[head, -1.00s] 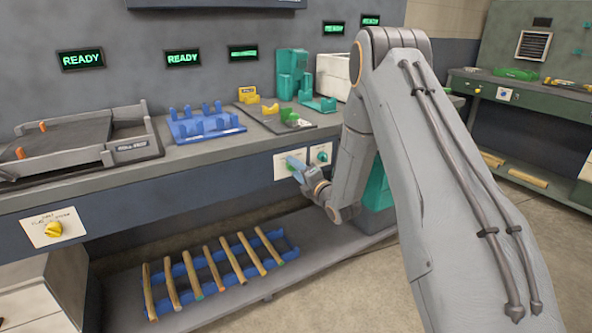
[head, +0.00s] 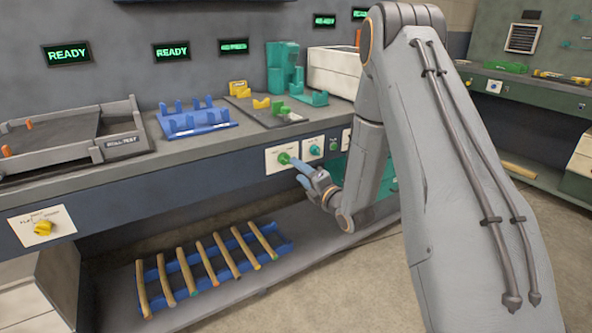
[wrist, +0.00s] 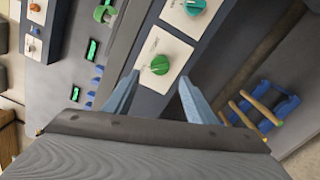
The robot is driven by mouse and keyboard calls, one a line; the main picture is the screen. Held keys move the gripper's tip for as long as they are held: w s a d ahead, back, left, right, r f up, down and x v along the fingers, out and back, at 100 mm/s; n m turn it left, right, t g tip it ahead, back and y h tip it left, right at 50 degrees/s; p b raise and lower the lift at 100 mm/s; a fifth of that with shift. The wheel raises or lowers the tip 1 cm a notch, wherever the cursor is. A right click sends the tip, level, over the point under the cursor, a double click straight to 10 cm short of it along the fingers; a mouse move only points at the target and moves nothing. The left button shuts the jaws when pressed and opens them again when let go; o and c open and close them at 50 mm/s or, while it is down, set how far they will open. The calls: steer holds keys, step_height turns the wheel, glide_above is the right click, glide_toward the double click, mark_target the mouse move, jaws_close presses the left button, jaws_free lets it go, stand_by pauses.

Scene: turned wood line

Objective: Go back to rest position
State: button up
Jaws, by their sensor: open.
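My gripper (head: 297,164) is at the front face of the workbench, beside a white panel with a green knob (head: 284,158). In the wrist view my gripper (wrist: 153,92) has its two blue-grey fingers spread apart, with nothing between the tips. The green knob (wrist: 160,64) shows just beyond the fingertips there. Whether a finger touches the panel, I cannot tell. My arm reaches in from the right side of the head view.
A teal knob panel (head: 314,149) is next to the green one. A yellow knob (head: 43,228) is at far left. The bench top holds a grey tray (head: 126,142) and a blue fixture (head: 196,122). Below, a blue rack (head: 284,248) holds several wooden rods. Floor is clear at lower right.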

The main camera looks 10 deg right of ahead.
stand_by(0.3)
steer(key=s+a+r+m+g+h+p, duration=0.1)
steer(key=s+m+g, duration=0.4)
steer(key=s, duration=0.8)
steer(key=s+r+m+g+h+p, duration=0.2)
steer(key=s+r+m+g+p, duration=0.3)
steer(key=s+m, duration=0.7)
steer(key=s+a+r+m+g+h+p, duration=0.1)
steer(key=s+r+m+g, duration=0.4)
steer(key=s, duration=1.1)
steer(key=m+g+h+p, duration=0.1)
steer(key=m+g+p, duration=0.1)
steer(key=m, duration=0.1)
steer(key=shift+s+a+m+h, duration=0.25)
steer(key=shift+a+m+h, duration=0.05)
steer(key=shift+m, duration=0.1)
steer(key=shift+r, duration=0.1)
